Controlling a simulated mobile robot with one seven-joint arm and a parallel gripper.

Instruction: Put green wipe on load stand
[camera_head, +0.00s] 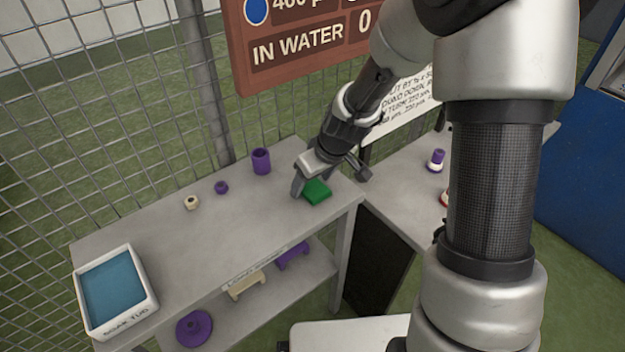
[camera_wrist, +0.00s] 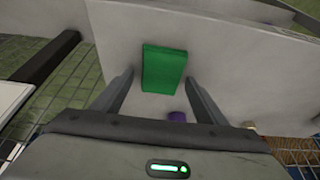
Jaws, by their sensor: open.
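The green wipe (camera_head: 316,192) is a flat green block lying on the grey table top of the load stand (camera_head: 232,225), near its right end. It also shows in the wrist view (camera_wrist: 164,69), ahead of and between my fingers. My gripper (camera_head: 316,186) is over that end of the stand, its fingers at the wipe. In the wrist view my gripper (camera_wrist: 158,92) is open, with one finger on each side of the wipe and gaps between. Whether the fingertips touch the table cannot be told.
A white soak tub (camera_head: 153,296) with blue liquid stands at the left end. A purple cup (camera_head: 261,161), a small purple piece (camera_head: 221,187) and a beige ring (camera_head: 192,202) stand along the back. A lower shelf (camera_head: 262,302) holds purple and beige parts. A wire fence is behind.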

